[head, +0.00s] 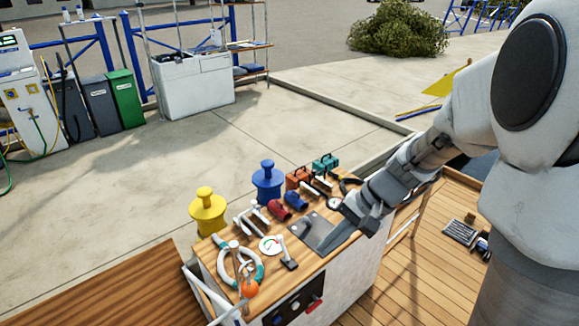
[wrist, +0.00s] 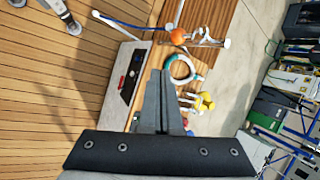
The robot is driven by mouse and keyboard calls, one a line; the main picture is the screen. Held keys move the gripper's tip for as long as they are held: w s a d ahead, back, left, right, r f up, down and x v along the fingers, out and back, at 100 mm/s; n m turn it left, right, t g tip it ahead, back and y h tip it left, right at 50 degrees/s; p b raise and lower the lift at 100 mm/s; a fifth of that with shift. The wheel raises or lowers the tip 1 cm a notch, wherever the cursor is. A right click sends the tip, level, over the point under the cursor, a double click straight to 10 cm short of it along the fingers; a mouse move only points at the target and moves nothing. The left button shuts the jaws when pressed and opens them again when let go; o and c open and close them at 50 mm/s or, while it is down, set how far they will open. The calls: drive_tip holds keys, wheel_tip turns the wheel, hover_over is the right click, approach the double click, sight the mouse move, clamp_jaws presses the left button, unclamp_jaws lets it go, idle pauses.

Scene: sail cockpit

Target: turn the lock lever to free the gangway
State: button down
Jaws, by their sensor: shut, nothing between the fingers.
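A red lever (head: 315,303) sits at the right of a dark panel (head: 283,312) on the front of a white console (head: 352,285). In the wrist view the red lever (wrist: 122,82) shows small on the console's face. A second upright lever (head: 285,252), white on a dark base, stands on the wooden top by a round dial (head: 270,245). I cannot tell for sure which is the lock lever. A brown plank surface (head: 100,284), possibly the gangway, lies left of the console. My gripper (head: 328,249) is shut and empty over the console's right side, apart from both levers. Its fingers (wrist: 163,72) are together in the wrist view.
Wooden deck (head: 400,298) lies open in front.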

drive_tip(key=w+d+f+m+t+y+b, duration=0.1)
drive_tip(key=w+d+f+m+y+b, duration=0.15)
drive_tip(key=f, duration=0.65)
drive_tip(key=w+d+f+m+t+y+b, duration=0.1)
drive_tip(key=w+f+m, duration=0.25)
drive_tip(key=f, duration=0.55)
drive_tip(key=w+d+f+m+t+y+b, duration=0.1)
drive_tip(key=w+f+m+t+y+b, duration=0.2)
drive_tip(key=f, duration=0.6)
drive_tip(key=s+d+f+m+t+h+b, duration=0.1)
drive_tip(key=f+m, duration=0.5)
drive_tip(key=f, duration=0.7)
drive_tip(key=s+d+f+m+t+h+b, duration=0.2)
drive_tip(key=f+m, duration=0.5)
drive_tip(key=f, duration=0.7)
drive_tip(key=t+h+b, duration=0.1)
drive_tip(key=t, duration=0.1)
drive_tip(key=shift+s+d+f+t, duration=0.2)
drive_tip(key=shift+s+f+t, duration=0.05)
drive_tip(key=shift+s+t, duration=0.1)
drive_tip(key=shift+h, duration=0.25)
drive_tip(key=b+x, duration=0.3)
drive_tip(key=x, duration=0.7)
drive_tip(key=shift+r+p, duration=0.3)
drive_tip(key=shift+r, duration=1.65)
